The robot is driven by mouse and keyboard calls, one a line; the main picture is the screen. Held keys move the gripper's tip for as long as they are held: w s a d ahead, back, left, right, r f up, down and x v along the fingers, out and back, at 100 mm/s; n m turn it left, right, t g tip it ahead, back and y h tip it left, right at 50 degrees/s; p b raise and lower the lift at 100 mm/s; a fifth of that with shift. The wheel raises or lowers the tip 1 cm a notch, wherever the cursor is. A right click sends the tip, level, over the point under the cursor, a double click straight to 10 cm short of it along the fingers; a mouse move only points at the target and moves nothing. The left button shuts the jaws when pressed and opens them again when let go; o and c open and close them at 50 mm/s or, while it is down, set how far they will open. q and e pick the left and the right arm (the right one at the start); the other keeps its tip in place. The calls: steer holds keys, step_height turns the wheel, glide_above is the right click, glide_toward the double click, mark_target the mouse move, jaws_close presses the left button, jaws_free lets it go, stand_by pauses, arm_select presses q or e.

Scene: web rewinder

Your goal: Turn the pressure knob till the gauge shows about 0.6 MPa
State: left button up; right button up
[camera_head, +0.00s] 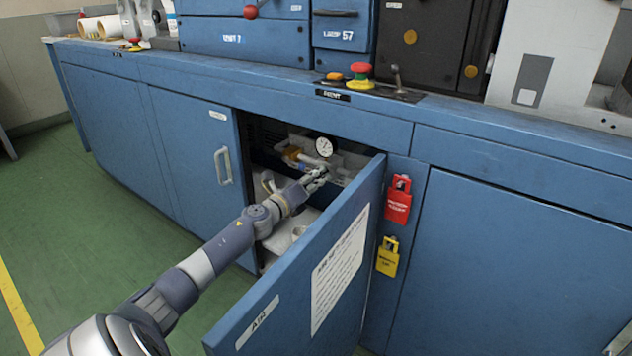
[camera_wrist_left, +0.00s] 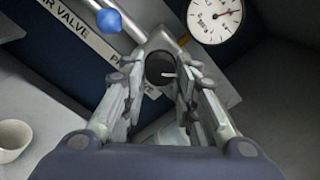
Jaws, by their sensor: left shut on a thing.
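The pressure gauge (camera_head: 325,146) is a white round dial inside the open cabinet. It also shows in the left wrist view (camera_wrist_left: 213,20), where its red needle points to the right and slightly up; the numbers are too small to read surely. The dark round pressure knob (camera_wrist_left: 160,68) with a white pointer mark sits below and left of the gauge in the wrist view. My left gripper (camera_head: 318,174) reaches into the cabinet just below the gauge. In the wrist view its fingers (camera_wrist_left: 162,84) are on both sides of the knob, shut on it. My right gripper is not in view.
The open blue cabinet door (camera_head: 300,265) stands close to the right of my left arm. The wrist view shows a blue handle (camera_wrist_left: 116,22), a valve label (camera_wrist_left: 75,30) and a white cup (camera_wrist_left: 13,140). Red (camera_head: 397,205) and yellow (camera_head: 387,262) tags hang right of the opening.

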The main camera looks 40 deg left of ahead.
arm_select(q)
steer(key=shift+f+m, duration=0.15)
steer(key=shift+m, duration=0.55)
steer(key=o, duration=1.1)
steer(key=shift+c, duration=0.2)
steer(key=s+d, duration=0.1)
steer(key=s, duration=1.1)
steer(key=shift+d, duration=0.2)
